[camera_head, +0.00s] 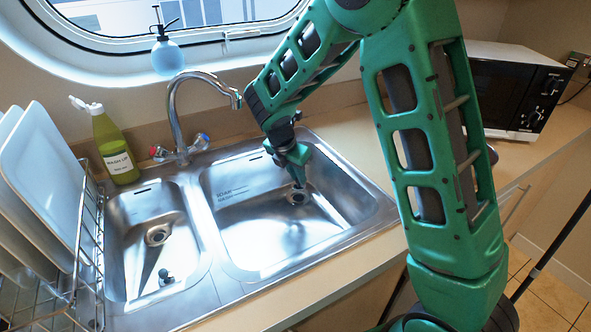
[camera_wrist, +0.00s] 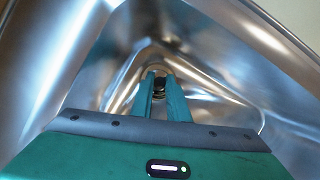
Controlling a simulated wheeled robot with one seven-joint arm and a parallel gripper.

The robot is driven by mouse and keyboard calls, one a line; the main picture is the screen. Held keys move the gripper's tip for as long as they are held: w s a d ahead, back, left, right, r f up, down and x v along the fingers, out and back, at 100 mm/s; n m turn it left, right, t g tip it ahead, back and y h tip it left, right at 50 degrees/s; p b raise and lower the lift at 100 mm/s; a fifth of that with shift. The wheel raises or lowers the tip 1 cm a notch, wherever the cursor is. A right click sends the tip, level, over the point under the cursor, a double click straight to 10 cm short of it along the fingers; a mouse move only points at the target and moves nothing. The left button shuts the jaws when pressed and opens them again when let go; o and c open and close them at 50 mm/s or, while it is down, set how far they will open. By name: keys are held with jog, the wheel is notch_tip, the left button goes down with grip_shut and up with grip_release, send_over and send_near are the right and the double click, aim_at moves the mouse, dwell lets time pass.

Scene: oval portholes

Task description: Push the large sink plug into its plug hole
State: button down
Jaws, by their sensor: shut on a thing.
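My gripper (camera_head: 298,179) reaches down into the large right-hand basin (camera_head: 255,228) of the steel sink. Its fingertips are close above the large plug hole (camera_head: 297,196), near the basin's back right. In the wrist view my gripper (camera_wrist: 160,92) has its two green fingers close together on a small dark thing, which looks like the large sink plug (camera_wrist: 160,86). Most of the plug is hidden by the fingers, and I cannot tell whether it touches the hole or sits in it.
A smaller basin on the left has its own plug hole (camera_head: 158,235) and a small dark plug (camera_head: 165,277). The tap (camera_head: 178,110) stands behind the sink. A dish rack (camera_head: 88,235) with plates and a green bottle (camera_head: 114,147) are at the left. A microwave (camera_head: 510,90) stands right.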

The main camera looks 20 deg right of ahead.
aim_at(296, 185)
jog(key=shift+f, duration=2.35)
jog(key=shift+f, duration=0.15)
jog(key=c, duration=1.2)
grip_release()
jog(key=shift+o, duration=0.2)
jog(key=shift+r, duration=4.55)
